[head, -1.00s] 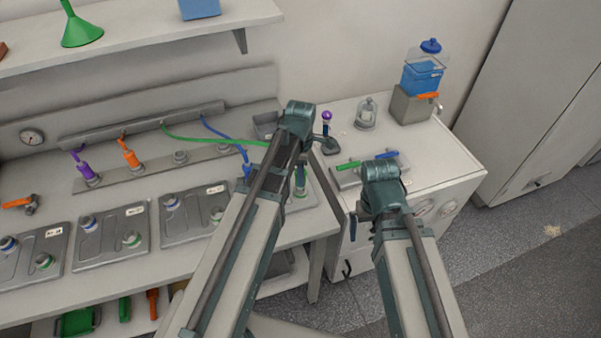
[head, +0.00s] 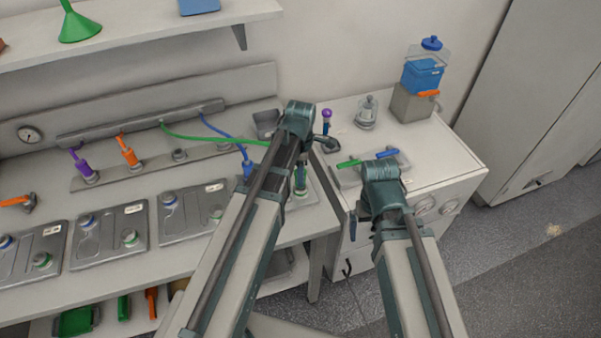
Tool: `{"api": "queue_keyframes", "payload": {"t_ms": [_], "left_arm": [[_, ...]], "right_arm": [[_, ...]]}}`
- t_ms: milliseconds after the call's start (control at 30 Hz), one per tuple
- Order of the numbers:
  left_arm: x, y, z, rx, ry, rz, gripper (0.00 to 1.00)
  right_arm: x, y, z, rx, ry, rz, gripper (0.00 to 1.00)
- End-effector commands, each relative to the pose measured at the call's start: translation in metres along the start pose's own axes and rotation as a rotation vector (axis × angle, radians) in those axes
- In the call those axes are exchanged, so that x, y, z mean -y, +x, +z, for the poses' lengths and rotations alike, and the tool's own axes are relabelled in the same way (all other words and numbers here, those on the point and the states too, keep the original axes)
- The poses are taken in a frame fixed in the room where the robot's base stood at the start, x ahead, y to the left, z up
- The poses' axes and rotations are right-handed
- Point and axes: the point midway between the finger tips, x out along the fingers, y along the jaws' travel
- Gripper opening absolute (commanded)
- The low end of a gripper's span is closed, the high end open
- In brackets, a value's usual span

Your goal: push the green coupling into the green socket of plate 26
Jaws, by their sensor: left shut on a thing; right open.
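The green hose (head: 215,138) runs from the back manifold and passes behind my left arm. My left gripper (head: 300,182) is shut on the green coupling, which is mostly hidden by the fingers and wrist. It is over the rightmost plate (head: 322,192), at a green-ringed socket (head: 300,193). The coupling looks upright and close above or at the socket; I cannot tell whether it is seated. My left arm hides much of this plate, and its label is not readable. My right gripper (head: 353,226) is open and empty in front of the side cabinet.
Several more plates (head: 110,236) with blue and green sockets lie to the left.

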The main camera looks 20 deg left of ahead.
Motion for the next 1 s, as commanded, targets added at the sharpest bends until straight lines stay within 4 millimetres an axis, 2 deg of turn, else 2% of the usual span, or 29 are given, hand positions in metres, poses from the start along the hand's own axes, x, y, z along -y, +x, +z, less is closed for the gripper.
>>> {"api": "queue_keyframes", "payload": {"t_ms": [200,1000], "left_arm": [[0.000,0.008,0.000,0.000,0.000,0.000,0.00],[0.000,0.015,0.000,0.000,0.000,0.000,0.00]], "right_arm": [[0.001,0.008,-0.001,0.000,0.000,0.000,1.00],[0.001,0.015,-0.001,0.000,0.000,0.000,1.00]]}}
